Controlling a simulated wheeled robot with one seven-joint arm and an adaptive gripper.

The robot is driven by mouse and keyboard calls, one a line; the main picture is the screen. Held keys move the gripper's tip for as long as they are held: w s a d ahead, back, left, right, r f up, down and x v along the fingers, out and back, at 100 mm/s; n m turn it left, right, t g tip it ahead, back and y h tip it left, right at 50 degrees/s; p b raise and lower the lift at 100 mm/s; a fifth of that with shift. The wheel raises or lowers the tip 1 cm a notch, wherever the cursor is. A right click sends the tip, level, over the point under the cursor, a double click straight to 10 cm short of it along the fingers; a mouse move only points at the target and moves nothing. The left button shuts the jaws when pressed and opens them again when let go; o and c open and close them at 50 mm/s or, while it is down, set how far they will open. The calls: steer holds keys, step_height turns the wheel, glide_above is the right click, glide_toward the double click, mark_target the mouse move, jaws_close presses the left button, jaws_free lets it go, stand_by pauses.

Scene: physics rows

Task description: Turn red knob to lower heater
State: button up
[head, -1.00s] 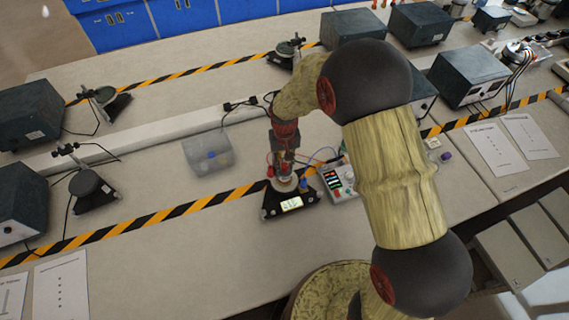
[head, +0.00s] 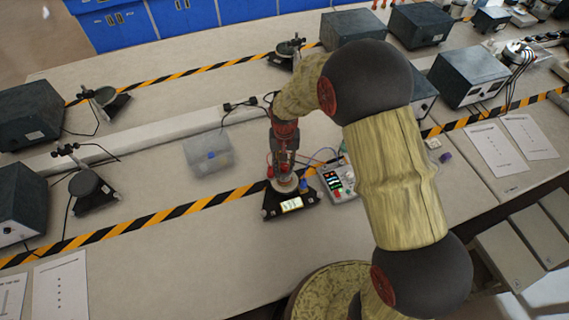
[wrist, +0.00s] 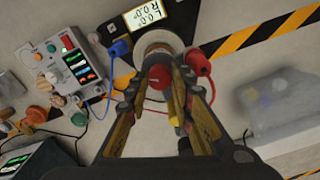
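A black stand (head: 272,206) with a lit display (head: 291,204) and a pale round part sits on the bench below my gripper (head: 284,172). In the wrist view the display (wrist: 146,14) and the round part (wrist: 157,40) lie just beyond my fingertips. My gripper (wrist: 168,68) points down at this stand, its two fingers apart. A red knob (wrist: 159,77) shows between the fingers, closer to the left one; I cannot tell whether they touch it. A red plug (wrist: 198,62) is right of the fingers and a blue plug (wrist: 121,47) left. The heater itself is not clearly told apart.
A control box (head: 338,182) with lit readouts and cables stands right of the stand; it also shows in the wrist view (wrist: 76,62). A clear plastic box (head: 208,153) is to the left. Striped tape (head: 160,216) crosses the bench.

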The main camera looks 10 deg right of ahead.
steer(key=o, duration=0.4)
